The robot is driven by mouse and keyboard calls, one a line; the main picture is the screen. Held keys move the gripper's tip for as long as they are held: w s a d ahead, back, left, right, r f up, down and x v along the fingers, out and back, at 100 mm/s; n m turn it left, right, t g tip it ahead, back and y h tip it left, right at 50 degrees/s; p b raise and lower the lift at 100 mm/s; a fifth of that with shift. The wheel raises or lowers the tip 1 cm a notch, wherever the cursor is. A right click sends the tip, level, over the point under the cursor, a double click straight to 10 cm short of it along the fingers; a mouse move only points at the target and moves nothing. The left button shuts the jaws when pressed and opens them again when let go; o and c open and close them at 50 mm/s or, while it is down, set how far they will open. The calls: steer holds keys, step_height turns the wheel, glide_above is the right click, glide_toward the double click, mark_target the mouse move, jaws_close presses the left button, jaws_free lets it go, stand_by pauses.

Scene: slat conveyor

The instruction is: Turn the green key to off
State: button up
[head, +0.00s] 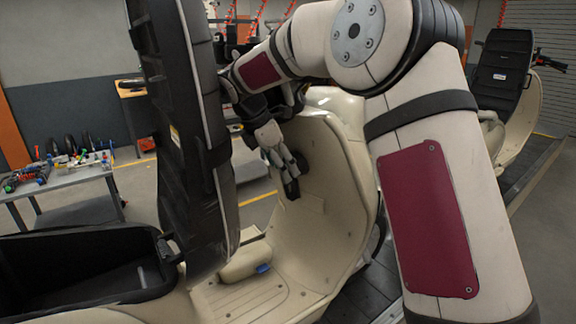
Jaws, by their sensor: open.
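My gripper (285,177) is open. Its fingers point down and right, close in front of the cream inner leg shield (325,190) of the nearest scooter. I cannot tell whether they touch it. I do not see the green key; my gripper and arm cover part of the leg shield. A dark round spot shows on the shield just behind the fingers.
The scooter's raised black seat (190,140) stands upright just left of my gripper, over an open black storage bin (85,265). A grey bench (65,180) with small coloured parts stands at left. Another scooter (505,95) stands behind at right.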

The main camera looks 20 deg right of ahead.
steer(key=shift+w+a+r+t+p, duration=0.25)
steer(key=shift+w+t+p, duration=0.35)
steer(key=shift+p, duration=0.1)
steer(key=shift+f+t+p, duration=0.1)
steer(key=shift+t+p, duration=0.4)
steer(key=shift+p, duration=0.45)
steer(key=t+p, duration=0.1)
steer(key=m+t+p, duration=0.1)
steer(key=m+t+y+p, duration=0.1)
steer(key=shift+s+d+f+t, duration=0.2)
steer(key=shift+s+f+t, duration=0.05)
steer(key=shift+s+t, duration=0.05)
steer(key=shift+w+f+t+b, duration=0.1)
steer(key=shift+f+t+b, duration=0.1)
steer(key=shift+t+b, duration=0.3)
steer(key=shift+w+m+b, duration=0.15)
steer(key=shift+m+b, duration=0.15)
steer(key=shift+b, duration=1.3)
steer(key=shift+t+b, duration=0.3)
steer(key=shift+b, duration=0.15)
